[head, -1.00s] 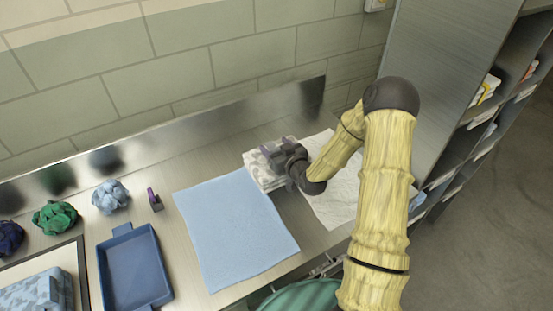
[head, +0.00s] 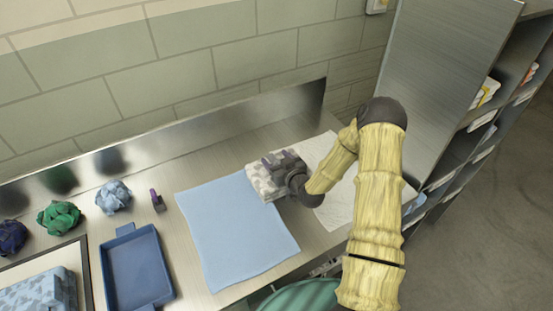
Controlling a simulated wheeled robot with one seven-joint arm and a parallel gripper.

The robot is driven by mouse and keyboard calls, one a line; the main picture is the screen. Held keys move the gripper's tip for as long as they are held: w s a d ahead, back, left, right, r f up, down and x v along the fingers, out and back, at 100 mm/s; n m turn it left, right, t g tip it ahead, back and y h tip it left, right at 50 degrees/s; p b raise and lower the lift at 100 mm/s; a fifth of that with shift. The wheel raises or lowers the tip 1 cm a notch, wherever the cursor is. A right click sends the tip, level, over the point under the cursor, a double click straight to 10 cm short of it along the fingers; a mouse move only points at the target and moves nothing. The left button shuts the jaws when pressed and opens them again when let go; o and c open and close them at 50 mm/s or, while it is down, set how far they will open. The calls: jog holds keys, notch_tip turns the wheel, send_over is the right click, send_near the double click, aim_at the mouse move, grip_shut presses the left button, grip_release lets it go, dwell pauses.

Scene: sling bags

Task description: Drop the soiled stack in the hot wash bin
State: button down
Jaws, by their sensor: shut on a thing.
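A folded stack with a grey and white blotchy pattern (head: 262,183) is at the back right corner of the light blue cloth on the steel counter. My gripper (head: 275,163) is shut on this stack from its back right side and hides part of it. I cannot tell whether the stack touches the counter, and no soiling is clear on it. A round green-teal bin (head: 302,298) shows only partly at the bottom edge, below the counter front. I see no label on it, so I cannot tell whether it is the hot wash bin.
The blue cloth (head: 237,235) and a white cloth (head: 338,205) lie flat on the counter. A blue tray (head: 137,268), a purple clip-like item (head: 157,201) and crumpled cloths (head: 114,196) are at left. A tall metal shelf unit (head: 450,80) stands at right.

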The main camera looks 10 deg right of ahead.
jog(key=shift+d+f, duration=0.2)
jog(key=shift+f, duration=0.05)
jog(key=shift+s+f+b, duration=0.35)
jog(key=shift+f+b, duration=0.35)
jog(key=shift+b, duration=0.1)
jog(key=c, duration=0.7)
grip_release()
jog(key=o, duration=0.4)
jog(key=shift+w+a, duration=0.1)
jog(key=shift+r, duration=0.1)
